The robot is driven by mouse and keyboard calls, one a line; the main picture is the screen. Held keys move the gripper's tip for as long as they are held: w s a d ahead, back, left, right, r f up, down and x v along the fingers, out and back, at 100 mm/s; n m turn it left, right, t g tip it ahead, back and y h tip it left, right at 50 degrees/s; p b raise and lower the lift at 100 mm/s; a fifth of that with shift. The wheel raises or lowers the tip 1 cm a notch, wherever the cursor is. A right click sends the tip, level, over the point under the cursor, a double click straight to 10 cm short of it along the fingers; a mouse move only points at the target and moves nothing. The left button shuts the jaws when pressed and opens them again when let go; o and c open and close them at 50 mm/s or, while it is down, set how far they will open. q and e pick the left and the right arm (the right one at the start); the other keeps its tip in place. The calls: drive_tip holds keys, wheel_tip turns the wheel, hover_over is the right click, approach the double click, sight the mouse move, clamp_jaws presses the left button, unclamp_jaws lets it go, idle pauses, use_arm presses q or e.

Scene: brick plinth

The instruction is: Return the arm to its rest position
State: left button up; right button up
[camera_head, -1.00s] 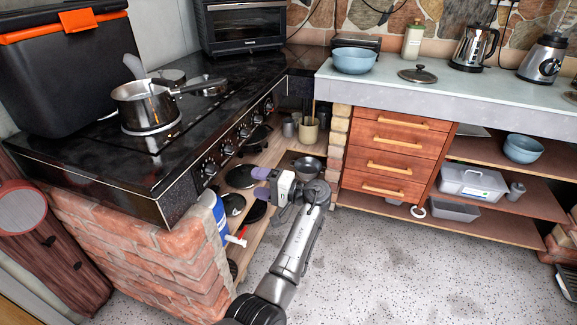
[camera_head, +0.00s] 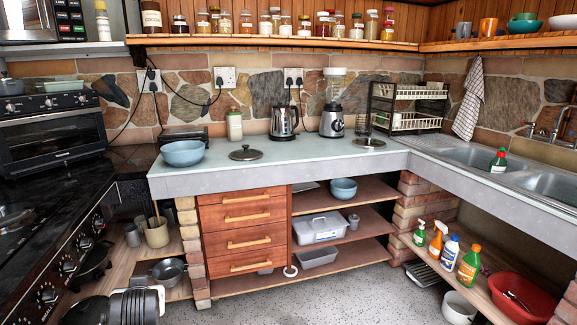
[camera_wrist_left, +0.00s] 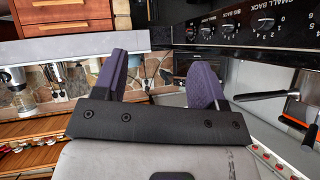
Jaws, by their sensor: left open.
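In the head view only a dark and grey part of my left arm (camera_head: 128,304) shows, low at the bottom left edge. In the left wrist view my left gripper (camera_wrist_left: 155,88) has two purple fingers set wide apart. It is open, and nothing is between the fingers. My right gripper is in neither view.
The counter (camera_head: 300,160) holds a blue bowl (camera_head: 182,153), a lid (camera_head: 245,153) and a kettle (camera_head: 284,122).

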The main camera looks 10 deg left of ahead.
use_arm(q)
drive_tip(key=s+d+f+m+t+h+p, duration=0.25)
drive_tip(key=s+d+m+h+p, duration=0.4)
drive_tip(key=s+d, duration=0.7)
drive_tip(key=s+d+f+g+p, duration=0.1)
drive_tip(key=s+f+g+p, duration=0.4)
drive_tip(key=s, duration=0.7)
drive_tip(key=s+d+f+g+p, duration=0.1)
drive_tip(key=s+f+g+p, duration=0.4)
drive_tip(key=s, duration=0.8)
wheel_tip(320, 180, up, 36)
drive_tip(key=t+p, duration=0.2)
drive_tip(key=p, duration=3.3)
drive_tip(key=shift+w+f+h, duration=0.15)
drive_tip(key=shift+w+h, duration=0.1)
drive_tip(key=shift+h, duration=0.2)
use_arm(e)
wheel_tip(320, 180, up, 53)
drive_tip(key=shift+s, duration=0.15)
